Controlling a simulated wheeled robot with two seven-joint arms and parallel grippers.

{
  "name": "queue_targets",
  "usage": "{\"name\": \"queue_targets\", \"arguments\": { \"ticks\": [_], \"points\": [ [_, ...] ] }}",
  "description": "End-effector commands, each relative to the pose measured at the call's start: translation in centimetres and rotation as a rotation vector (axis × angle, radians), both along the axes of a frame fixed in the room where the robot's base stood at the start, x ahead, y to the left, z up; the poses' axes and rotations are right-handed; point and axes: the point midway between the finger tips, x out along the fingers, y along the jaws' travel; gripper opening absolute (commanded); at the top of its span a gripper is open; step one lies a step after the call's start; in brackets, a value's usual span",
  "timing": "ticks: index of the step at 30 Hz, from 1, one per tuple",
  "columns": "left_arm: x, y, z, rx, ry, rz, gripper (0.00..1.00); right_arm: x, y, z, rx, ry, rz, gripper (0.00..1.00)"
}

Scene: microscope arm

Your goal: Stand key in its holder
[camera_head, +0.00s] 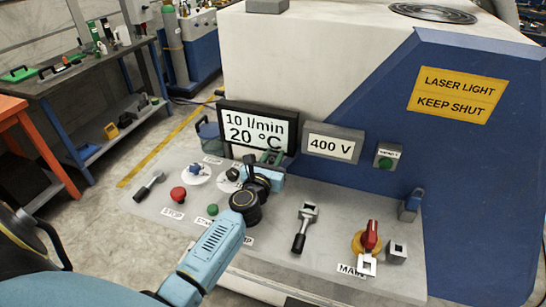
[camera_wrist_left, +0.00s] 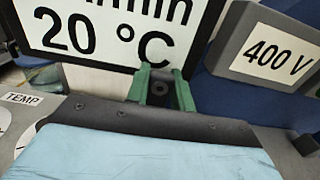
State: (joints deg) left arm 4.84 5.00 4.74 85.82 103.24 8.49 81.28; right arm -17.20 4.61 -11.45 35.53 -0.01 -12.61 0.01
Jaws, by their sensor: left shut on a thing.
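My left gripper (camera_head: 270,157) reaches in front of the display, its green fingers low at the display's bottom edge. In the left wrist view the green fingers (camera_wrist_left: 161,88) stand close together, with a small dark grey piece between them. Its shape is mostly hidden, and I cannot tell whether it is the key. A black-handled tool with a grey square head (camera_head: 304,228) lies on the panel right of my arm. A similar tool (camera_head: 148,186) lies at the panel's left. A small grey block with a dark opening (camera_head: 397,252) stands at the right, perhaps the holder. My right gripper is not in view.
The display (camera_head: 258,130) and the 400 V box (camera_head: 333,143) stand behind the panel. The front middle is fairly clear.

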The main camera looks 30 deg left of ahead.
Motion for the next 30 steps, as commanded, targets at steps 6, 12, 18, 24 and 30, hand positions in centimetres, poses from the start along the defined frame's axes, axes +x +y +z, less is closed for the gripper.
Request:
{"name": "queue_targets", "arguments": {
  "ticks": [6, 12, 18, 24, 30],
  "points": [
    [0.0, 0.0, -0.6, 0.0, -0.001, 0.0, 0.0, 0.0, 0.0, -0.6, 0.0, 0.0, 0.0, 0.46],
    [0.0, 0.0, -1.1, 0.0, -0.001, 0.0, 0.0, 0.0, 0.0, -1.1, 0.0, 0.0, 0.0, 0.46],
    [0.0, 0.0, -1.6, 0.0, -0.001, 0.0, 0.0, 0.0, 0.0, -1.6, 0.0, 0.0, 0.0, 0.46],
    [0.0, 0.0, -2.1, -0.001, -0.001, 0.0, 0.0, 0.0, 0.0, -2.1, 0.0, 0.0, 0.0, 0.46],
    [0.0, 0.0, -2.6, -0.001, -0.001, 0.0, 0.0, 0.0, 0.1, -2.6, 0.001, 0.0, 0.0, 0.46]
  ]
}}
